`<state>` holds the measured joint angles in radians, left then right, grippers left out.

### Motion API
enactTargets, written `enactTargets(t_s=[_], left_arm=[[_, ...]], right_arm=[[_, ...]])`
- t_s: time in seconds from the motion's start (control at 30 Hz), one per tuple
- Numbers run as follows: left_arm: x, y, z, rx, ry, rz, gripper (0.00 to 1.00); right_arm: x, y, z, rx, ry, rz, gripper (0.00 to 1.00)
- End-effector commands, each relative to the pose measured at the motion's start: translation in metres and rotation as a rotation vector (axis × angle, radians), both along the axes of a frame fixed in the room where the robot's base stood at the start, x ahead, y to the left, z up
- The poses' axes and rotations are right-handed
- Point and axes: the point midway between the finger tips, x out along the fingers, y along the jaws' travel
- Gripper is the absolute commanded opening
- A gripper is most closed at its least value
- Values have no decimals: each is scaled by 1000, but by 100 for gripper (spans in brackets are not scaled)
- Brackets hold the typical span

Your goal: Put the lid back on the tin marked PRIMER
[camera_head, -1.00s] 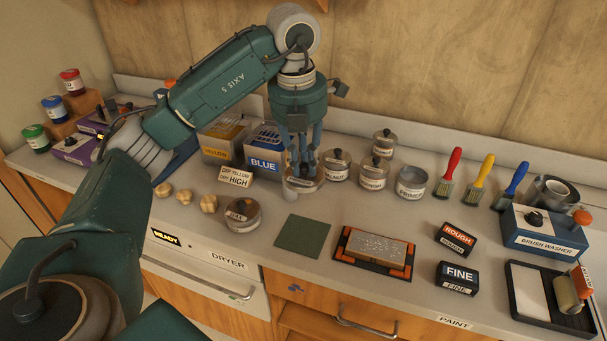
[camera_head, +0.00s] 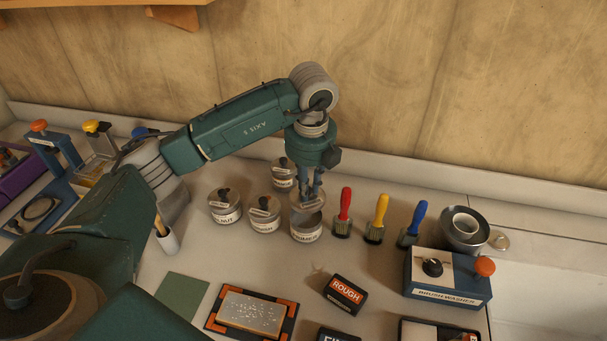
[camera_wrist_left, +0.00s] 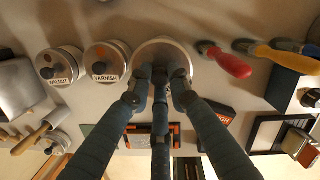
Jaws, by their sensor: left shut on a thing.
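My left gripper (camera_head: 312,192) points down and is shut on a round metal lid (camera_head: 308,203). It holds the lid level, over the open tin marked PRIMER (camera_head: 306,236). The lid appears a little above the tin's rim, with the dark inside of the tin partly showing below it. In the left wrist view the lid (camera_wrist_left: 160,47) sits at the fingertips and hides most of what lies under it. My right gripper is in neither view.
Lidded WALNUT (camera_head: 226,216) and VARNISH (camera_head: 263,224) tins stand close on the left, with another lidded tin (camera_head: 281,180) behind. Red (camera_head: 345,204), yellow (camera_head: 380,212) and blue (camera_head: 418,216) brushes stand close on the right. The sanding block marked ROUGH (camera_head: 345,293) lies in front.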

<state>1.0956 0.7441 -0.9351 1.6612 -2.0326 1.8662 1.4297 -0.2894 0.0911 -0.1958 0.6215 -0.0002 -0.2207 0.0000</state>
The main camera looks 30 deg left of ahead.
Motion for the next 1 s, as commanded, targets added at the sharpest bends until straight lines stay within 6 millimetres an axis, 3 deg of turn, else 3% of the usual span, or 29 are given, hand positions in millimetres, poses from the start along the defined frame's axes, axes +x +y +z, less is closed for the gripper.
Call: enactTargets(t_s=[0.4, 0.8, 1.0], left_arm=[[0, -1, -21, 0, 0, 10, 0], [0, 0, -60, 0, -1, 9, 0], [0, 0, -66, 0, -1, 9, 0]], right_arm=[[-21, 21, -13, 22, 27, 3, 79], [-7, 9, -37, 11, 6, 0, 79], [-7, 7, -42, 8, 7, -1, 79]])
